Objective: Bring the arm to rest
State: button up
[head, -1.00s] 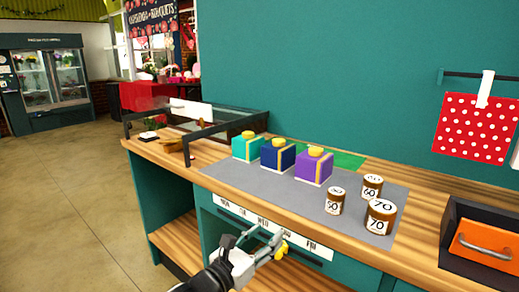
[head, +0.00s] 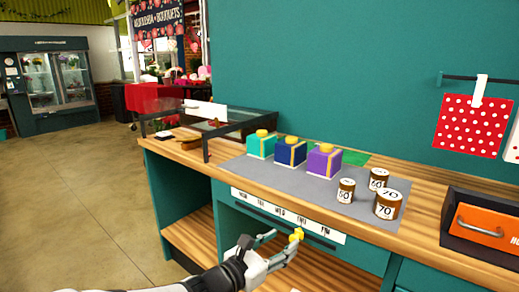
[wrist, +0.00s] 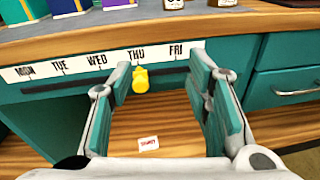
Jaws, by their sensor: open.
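My gripper (head: 281,244) is open in front of the counter's teal front. In the wrist view its two fingers (wrist: 160,72) stand wide apart with nothing held between them. A yellow marker (wrist: 140,80) sits on the dark slot (wrist: 60,88) below THU on the white weekday strip (wrist: 97,65). The marker appears close to the left fingertip; whether they touch I cannot tell. In the head view the yellow marker (head: 297,235) shows just past my fingertips. My arm reaches in from the bottom left.
On the grey mat (head: 238,168) stand teal (head: 261,147), navy (head: 290,153) and purple (head: 323,161) boxes and brown numbered weights (head: 387,206). An orange-fronted bin (head: 484,228) is at right. A lower wooden shelf (wrist: 155,125) lies beneath. Open floor (head: 80,200) is at left.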

jog(key=s+d+r+m+g+y+p, duration=0.4)
jog(key=s+d+m+g, duration=0.7)
jog(key=s+d+m, duration=0.3)
jog(key=s+r+m+t+y+p, duration=0.3)
jog(key=s+r+m+y+p, duration=0.3)
jog(key=s+r+m, duration=0.6)
jog(key=s+d+r+y, duration=0.1)
jog(key=s+r, duration=0.5)
jog(key=r, duration=0.1)
jog(key=shift+s+r+y, duration=0.3)
jog(key=shift+r+y, duration=0.05)
jog(key=shift+y, duration=0.05)
